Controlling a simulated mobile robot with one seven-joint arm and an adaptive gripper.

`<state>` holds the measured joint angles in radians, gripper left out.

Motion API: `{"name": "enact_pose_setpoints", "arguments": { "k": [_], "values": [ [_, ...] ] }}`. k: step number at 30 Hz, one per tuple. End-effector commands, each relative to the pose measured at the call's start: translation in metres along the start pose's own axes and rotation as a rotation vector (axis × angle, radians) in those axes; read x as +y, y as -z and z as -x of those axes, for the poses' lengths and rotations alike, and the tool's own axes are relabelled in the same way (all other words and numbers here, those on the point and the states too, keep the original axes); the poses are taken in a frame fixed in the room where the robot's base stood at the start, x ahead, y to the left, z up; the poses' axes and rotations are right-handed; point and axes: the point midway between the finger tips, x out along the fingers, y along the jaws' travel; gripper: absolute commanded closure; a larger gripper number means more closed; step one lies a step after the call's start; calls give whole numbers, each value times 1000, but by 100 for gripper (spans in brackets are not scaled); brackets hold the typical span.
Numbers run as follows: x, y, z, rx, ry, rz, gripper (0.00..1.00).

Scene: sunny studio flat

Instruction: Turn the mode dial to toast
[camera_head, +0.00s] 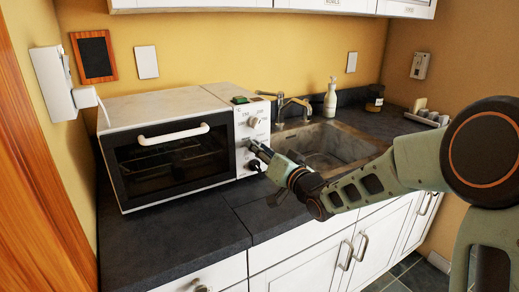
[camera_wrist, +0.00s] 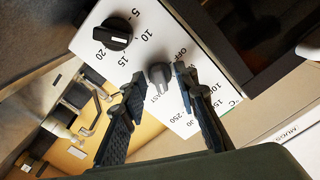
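My gripper (camera_wrist: 158,80) is open, with one fingertip on either side of the dial and small gaps visible. In the head view, the toaster oven (camera_head: 150,108) stands on the counter, and my gripper (camera_head: 257,149) is at its panel, hiding most of the dial.
A black timer knob (camera_wrist: 113,34) sits beside the dial in the wrist view; the temperature knob (camera_head: 254,122) is above it in the head view. The sink (camera_head: 325,145) and faucet (camera_head: 281,105) are right of the oven. Dark counter (camera_head: 170,245) in front is clear.

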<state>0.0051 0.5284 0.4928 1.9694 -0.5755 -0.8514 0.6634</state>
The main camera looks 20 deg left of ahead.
Motion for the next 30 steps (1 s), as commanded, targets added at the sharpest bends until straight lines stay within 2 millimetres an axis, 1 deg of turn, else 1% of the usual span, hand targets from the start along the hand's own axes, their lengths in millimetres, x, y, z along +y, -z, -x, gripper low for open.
{"name": "enact_pose_setpoints", "arguments": {
  "k": [5,12,18,21,24,30],
  "values": [
    [1,1,20,0,-2,2,72],
    [1,1,69,0,-3,2,72],
    [1,1,103,2,-3,1,72],
    [0,1,113,1,-1,2,72],
    [0,0,118,1,-1,0,72],
    [0,0,119,1,0,-1,72]
  ]
}}
